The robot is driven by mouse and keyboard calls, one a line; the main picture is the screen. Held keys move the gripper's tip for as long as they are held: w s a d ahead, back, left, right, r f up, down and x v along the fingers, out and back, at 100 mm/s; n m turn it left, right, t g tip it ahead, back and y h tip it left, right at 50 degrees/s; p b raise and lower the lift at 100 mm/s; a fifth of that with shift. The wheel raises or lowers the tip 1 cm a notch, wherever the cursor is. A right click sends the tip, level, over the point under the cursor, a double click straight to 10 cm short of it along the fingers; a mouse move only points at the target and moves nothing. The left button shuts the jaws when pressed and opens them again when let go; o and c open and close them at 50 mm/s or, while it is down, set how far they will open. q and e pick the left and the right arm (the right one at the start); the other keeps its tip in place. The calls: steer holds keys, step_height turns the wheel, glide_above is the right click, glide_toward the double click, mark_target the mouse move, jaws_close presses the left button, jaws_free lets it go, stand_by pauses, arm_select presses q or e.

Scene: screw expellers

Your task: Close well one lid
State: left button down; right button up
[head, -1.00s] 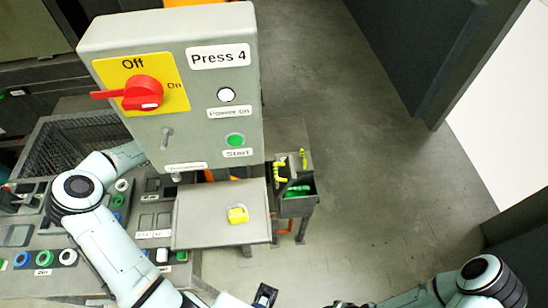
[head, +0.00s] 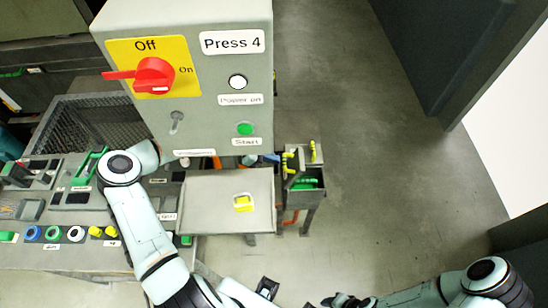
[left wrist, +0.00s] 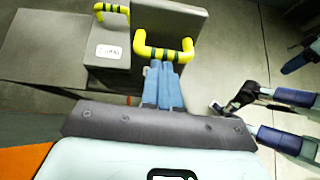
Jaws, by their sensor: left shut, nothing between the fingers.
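A small dark bin (head: 309,198) stands right of the press cabinet, with green stuff in an open compartment. Two lid handles show at its back, a left yellow-and-black handle (head: 288,161) and a right one (head: 313,151). In the left wrist view, a near handle (left wrist: 164,52) is on a grey lid panel (left wrist: 184,18); a farther handle (left wrist: 112,11) is on a labelled box part. My left gripper (head: 271,158) reaches from behind the cabinet; its blue fingers (left wrist: 163,85) are shut, close below the near handle; contact is unclear. My right gripper (head: 342,300) is at the bottom edge, its fingers unclear.
The Press 4 cabinet (head: 190,125) hides part of my left arm. A button panel (head: 40,245) is at the left. The floor (head: 385,190) to the right is clear.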

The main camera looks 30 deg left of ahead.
arm_select(q)
steer(key=shift+w+d+f, duration=0.1)
steer(key=shift+w+d, duration=0.1)
steer(key=shift+d, duration=0.1)
steer(key=shift+w+d+r+p, duration=0.25)
steer(key=shift+d+p, duration=0.05)
steer(key=shift+d, duration=0.25)
steer(key=shift+w+d, duration=0.25)
steer(key=shift+d, duration=0.05)
steer(key=shift+a, duration=0.1)
